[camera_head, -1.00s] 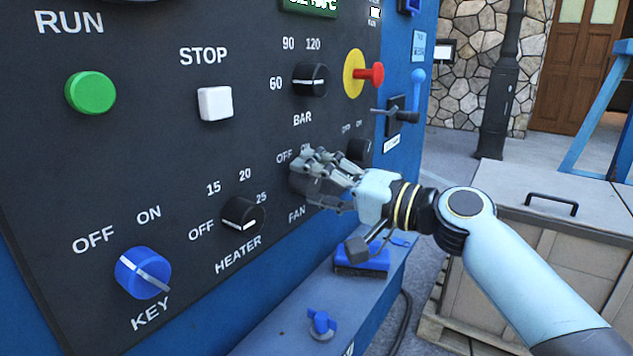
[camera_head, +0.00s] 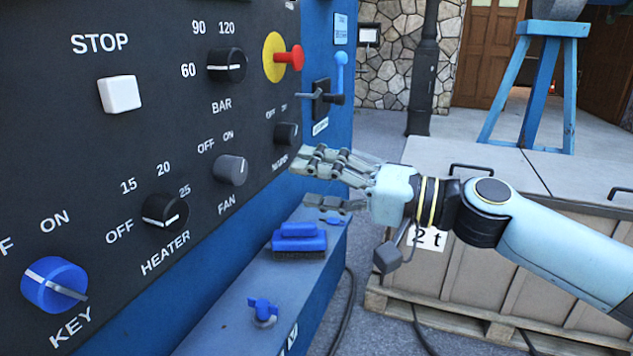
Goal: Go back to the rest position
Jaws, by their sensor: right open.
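My right gripper (camera_head: 325,182) is open and empty in front of the right part of the dark control panel (camera_head: 110,150). It is apart from the grey FAN knob (camera_head: 230,169), which lies to its left and shows in full. The FAN knob's mark points up and right, towards ON. The small dark knob (camera_head: 286,133) by the panel's right edge is just above and left of the fingers. My left gripper is not in view.
A blue ledge (camera_head: 230,318) below the panel bears a blue brush (camera_head: 299,240) and a blue valve handle (camera_head: 263,309). A red knob on a yellow disc (camera_head: 273,57) sticks out of the panel. A crate (camera_head: 480,282) stands behind my right arm.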

